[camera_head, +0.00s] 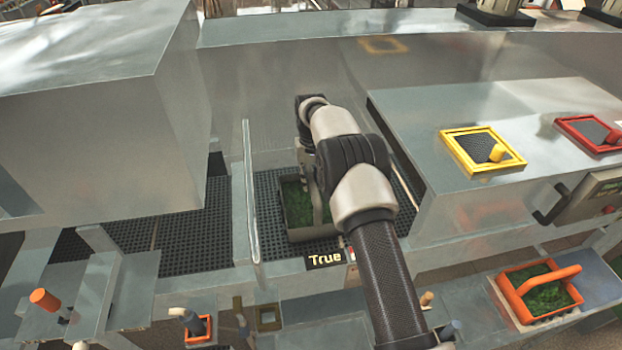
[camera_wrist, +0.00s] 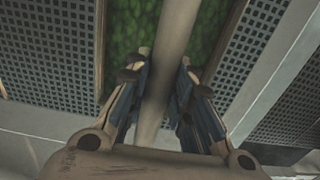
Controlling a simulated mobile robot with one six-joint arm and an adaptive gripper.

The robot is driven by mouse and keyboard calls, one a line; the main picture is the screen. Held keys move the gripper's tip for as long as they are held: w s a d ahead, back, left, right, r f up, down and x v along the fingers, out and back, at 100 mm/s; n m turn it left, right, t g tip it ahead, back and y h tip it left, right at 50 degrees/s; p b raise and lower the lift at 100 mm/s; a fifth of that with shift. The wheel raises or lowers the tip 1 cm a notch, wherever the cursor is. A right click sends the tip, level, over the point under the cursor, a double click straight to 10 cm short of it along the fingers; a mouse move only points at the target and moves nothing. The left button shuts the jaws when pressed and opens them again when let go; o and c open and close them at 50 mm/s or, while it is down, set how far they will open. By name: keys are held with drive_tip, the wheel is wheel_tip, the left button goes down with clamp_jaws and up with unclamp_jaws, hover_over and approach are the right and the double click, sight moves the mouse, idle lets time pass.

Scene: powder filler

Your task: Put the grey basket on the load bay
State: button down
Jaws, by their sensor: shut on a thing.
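The grey basket (camera_head: 300,235) holds green material and sits on or just over the dark perforated floor of the bay (camera_head: 268,215), behind the small sign reading "True". I cannot tell whether its base touches the floor. In the wrist view my gripper (camera_wrist: 160,85) is shut around the basket's pale handle bar (camera_wrist: 176,25), one finger on each side. The green contents (camera_wrist: 122,40) show beneath the handle, with perforated floor on both sides. In the head view my arm hides the gripper and the basket's right part.
A thin upright divider (camera_head: 249,190) stands close left of the basket, with another perforated floor (camera_head: 190,235) beyond it. A metal housing (camera_head: 480,190) with yellow and red framed hatches rises at right. An orange basket (camera_head: 540,292) sits on a lower shelf at front right.

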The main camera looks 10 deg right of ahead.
drive_tip(key=c, duration=1.4)
unclamp_jaws()
drive_tip(key=shift+f, duration=0.1)
drive_tip(key=s+r+t, duration=0.1)
drive_tip(key=s+r, duration=0.3)
drive_tip(key=r, duration=0.9)
drive_tip(key=s+r, duration=0.3)
drive_tip(key=r, duration=0.9)
drive_tip(key=s+r+t, duration=0.1)
drive_tip(key=s+r, duration=0.6)
drive_tip(key=s, duration=0.4)
drive_tip(key=s+f+t, duration=0.1)
drive_tip(key=s+f, duration=0.2)
drive_tip(key=s, duration=1)
drive_tip(key=s+f+t, duration=0.1)
drive_tip(key=s+f, duration=0.2)
drive_tip(key=s, duration=1.1)
drive_tip(key=shift+t, duration=0.3)
drive_tip(key=shift+f, duration=0.1)
